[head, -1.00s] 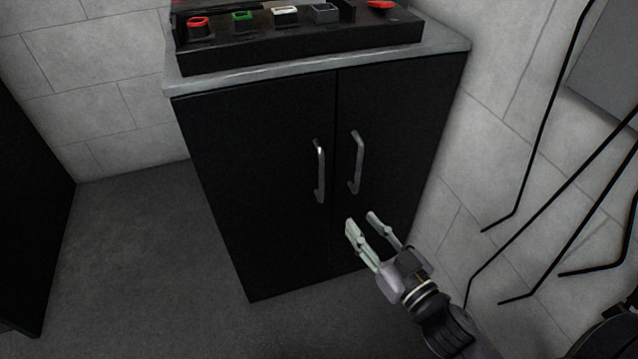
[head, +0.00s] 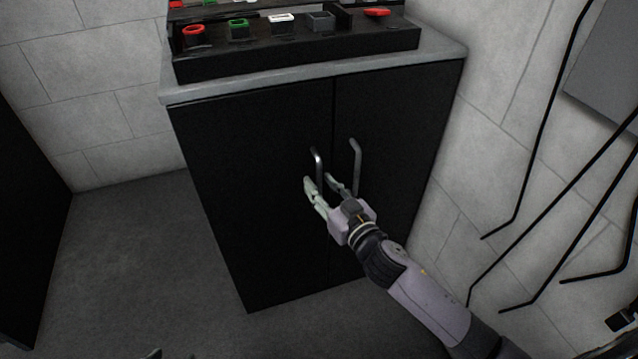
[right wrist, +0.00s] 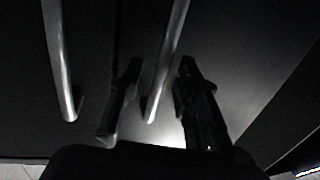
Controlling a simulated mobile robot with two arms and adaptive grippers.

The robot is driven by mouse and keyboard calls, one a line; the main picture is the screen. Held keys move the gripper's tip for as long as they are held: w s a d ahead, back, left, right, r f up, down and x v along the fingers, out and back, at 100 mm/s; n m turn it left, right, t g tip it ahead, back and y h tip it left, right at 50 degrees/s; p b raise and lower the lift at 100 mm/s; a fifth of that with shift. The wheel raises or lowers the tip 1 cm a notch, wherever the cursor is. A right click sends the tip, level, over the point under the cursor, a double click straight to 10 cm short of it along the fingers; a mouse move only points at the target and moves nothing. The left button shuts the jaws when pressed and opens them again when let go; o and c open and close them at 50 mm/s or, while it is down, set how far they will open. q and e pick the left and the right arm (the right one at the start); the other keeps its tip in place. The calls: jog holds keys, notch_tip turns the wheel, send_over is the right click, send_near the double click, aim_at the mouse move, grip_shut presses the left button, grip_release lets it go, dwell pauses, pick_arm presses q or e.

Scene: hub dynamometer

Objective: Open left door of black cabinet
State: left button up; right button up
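The black cabinet has a left door (head: 245,200) and a right door (head: 405,150), both shut. The left door's upright metal handle (head: 318,160) is near the middle seam, with the right door's handle (head: 356,162) beside it. Contact cannot be told. In the right wrist view, one handle bar (right wrist: 168,65) runs between the dark finger shapes (right wrist: 158,95) and another bar (right wrist: 58,60) lies to the left. A small dark tip at the head view's bottom edge may be my left gripper.
A grey top (head: 440,50) on the cabinet carries a black tray (head: 300,52) with coloured items. Bent black rods (head: 540,130) stand out at the right wall. Another black unit (head: 25,220) is at far left. The floor (head: 140,250) before the left door is clear.

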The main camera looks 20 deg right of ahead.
jog(key=shift+w+a, duration=0.15)
jog(key=shift+w, duration=0.55)
jog(key=shift+c, duration=0.2)
grip_shut()
